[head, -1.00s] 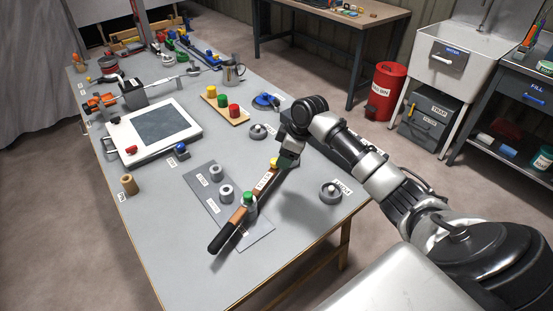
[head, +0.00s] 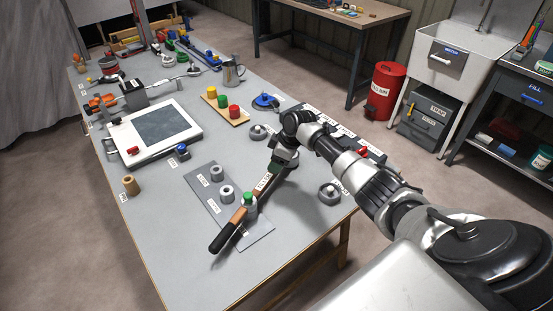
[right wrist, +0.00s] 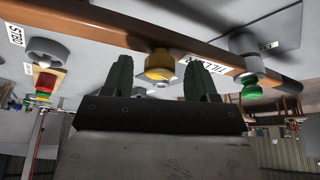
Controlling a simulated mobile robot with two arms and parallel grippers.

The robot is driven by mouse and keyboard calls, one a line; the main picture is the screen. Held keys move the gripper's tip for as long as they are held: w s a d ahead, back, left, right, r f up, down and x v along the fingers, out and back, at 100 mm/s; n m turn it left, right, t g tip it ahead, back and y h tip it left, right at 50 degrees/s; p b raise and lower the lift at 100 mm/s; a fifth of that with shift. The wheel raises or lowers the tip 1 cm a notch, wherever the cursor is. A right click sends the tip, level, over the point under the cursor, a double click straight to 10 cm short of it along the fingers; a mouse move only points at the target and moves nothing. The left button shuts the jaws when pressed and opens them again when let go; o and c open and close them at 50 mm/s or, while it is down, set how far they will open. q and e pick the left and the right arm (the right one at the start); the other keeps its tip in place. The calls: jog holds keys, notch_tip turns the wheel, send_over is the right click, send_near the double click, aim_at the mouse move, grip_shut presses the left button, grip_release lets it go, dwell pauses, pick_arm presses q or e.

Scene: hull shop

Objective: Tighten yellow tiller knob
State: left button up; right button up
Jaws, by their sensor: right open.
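The tiller (head: 239,214), a brown bar with a black grip and a label, lies at a slant across the near part of the bench. My right gripper (head: 279,165) is over its far end and hides the yellow knob in the head view. In the right wrist view the yellow tiller knob (right wrist: 160,63) sits on the bar between my two green fingertips. The fingers are open, with a gap visible on each side of the knob. A green knob (head: 249,198) sits farther along the tiller, towards the grip. My left gripper is out of view.
A wooden strip (head: 235,119) with yellow, green and red knobs stands beyond. A grey round part (head: 329,193) is right of my gripper.

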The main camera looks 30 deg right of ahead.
jog(key=c, duration=0.9)
jog(key=shift+a+r+m+p, duration=0.1)
jog(key=shift+r+m+p, duration=0.05)
jog(key=shift+m+p, duration=0.8)
jog(key=m+t+h+p, duration=0.1)
jog(key=m+h+p, duration=0.1)
jog(key=m+p, duration=0.3)
jog(key=shift+a, duration=0.15)
jog(key=m+h+p, duration=0.1)
jog(key=m+p, duration=0.1)
jog(key=m, duration=0.1)
jog(key=shift+a+p, duration=0.1)
jog(key=shift+p, duration=0.3)
jog(key=shift+m+h+p, duration=0.55)
jog(key=shift+m+h, duration=0.15)
jog(key=shift+m, duration=0.55)
jog(key=shift+f, duration=0.2)
